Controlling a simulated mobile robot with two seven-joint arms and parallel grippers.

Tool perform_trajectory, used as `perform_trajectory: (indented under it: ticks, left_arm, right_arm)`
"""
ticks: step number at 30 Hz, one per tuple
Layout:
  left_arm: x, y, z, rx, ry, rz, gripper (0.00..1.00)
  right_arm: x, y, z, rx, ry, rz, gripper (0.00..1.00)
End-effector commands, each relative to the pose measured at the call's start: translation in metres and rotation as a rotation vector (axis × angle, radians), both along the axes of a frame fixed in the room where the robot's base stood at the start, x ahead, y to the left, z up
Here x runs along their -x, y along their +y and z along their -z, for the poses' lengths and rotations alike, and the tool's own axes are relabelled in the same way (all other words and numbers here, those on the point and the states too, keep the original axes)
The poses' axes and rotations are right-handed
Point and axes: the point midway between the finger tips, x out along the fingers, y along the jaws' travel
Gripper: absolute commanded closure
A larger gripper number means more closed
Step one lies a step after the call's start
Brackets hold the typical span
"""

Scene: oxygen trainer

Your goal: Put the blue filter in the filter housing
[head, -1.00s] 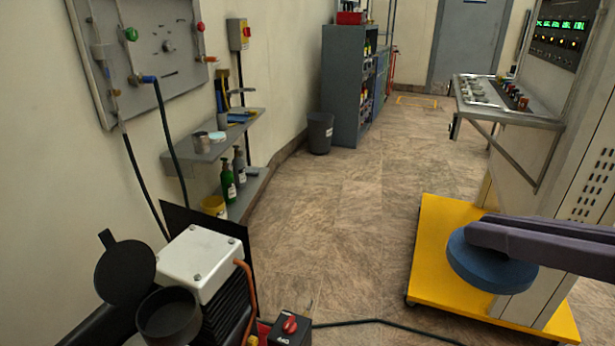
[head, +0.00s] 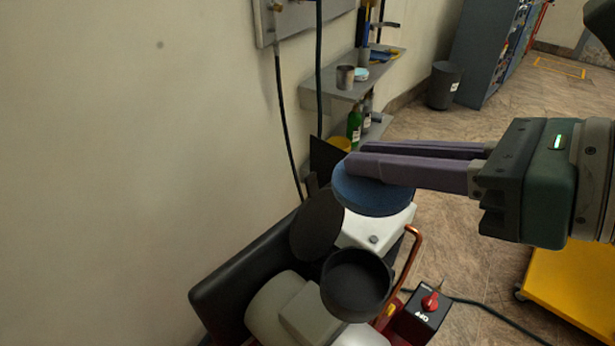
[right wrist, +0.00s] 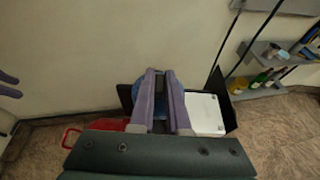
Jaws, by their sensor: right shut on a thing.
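My right gripper (head: 371,162) is shut on the blue filter (head: 375,195), a thick round disc. In the head view it holds the filter in front of the compressor's white box (head: 380,232), up and to the right of the filter housing. The filter housing (head: 357,285) is a black round cup, open at the top. Its round black lid (head: 317,224) stands swung up behind it. In the right wrist view the filter (right wrist: 126,97) shows partly behind the fingers (right wrist: 160,75); the housing cannot be made out there. My left gripper is not seen in the head view.
A copper pipe (head: 409,262) and a black box with a red OFF knob (head: 430,302) stand right of the housing. A black tank (head: 240,270) lies left, along the wall. Shelves (head: 350,85) with bottles and a cup are behind.

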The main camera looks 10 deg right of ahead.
Motion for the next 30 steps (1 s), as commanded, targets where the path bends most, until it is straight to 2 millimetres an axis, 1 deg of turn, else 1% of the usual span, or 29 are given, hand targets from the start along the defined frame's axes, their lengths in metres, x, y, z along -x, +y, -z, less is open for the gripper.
perform_trajectory:
  ticks: [1, 6, 9, 12, 15, 17, 20, 24, 26, 28, 30]
  left_arm:
    - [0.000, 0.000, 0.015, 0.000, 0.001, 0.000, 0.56]
    - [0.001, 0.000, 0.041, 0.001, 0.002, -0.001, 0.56]
    - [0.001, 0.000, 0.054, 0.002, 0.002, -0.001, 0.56]
    - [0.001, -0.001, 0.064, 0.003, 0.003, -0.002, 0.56]
    - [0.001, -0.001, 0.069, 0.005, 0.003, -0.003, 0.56]
    - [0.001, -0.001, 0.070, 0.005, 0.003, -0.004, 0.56]
    - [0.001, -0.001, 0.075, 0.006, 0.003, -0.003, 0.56]
    - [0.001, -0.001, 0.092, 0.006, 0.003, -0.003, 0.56]
    - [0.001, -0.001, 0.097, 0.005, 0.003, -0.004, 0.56]
    - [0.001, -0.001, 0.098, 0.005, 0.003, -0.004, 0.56]
    - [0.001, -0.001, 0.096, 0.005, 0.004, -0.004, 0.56]
  right_arm:
    - [0.001, 0.000, 0.024, 0.001, 0.007, -0.002, 1.00]
    - [0.001, -0.001, 0.076, 0.004, 0.006, -0.001, 1.00]
    - [0.000, -0.001, 0.103, 0.004, 0.003, 0.000, 1.00]
    - [0.000, -0.001, 0.121, 0.003, 0.002, 0.000, 1.00]
    - [0.000, 0.000, 0.130, 0.002, 0.001, 0.000, 1.00]
    - [0.000, 0.000, 0.132, 0.001, 0.000, 0.000, 1.00]
    - [0.000, 0.000, 0.140, 0.001, 0.001, 0.000, 1.00]
    - [0.000, -0.001, 0.165, 0.004, 0.001, -0.001, 1.00]
    - [0.000, 0.000, 0.173, 0.001, 0.000, 0.000, 1.00]
    - [0.000, -0.001, 0.176, 0.002, 0.000, 0.001, 1.00]
    - [0.000, 0.000, 0.174, 0.000, 0.000, 0.001, 1.00]
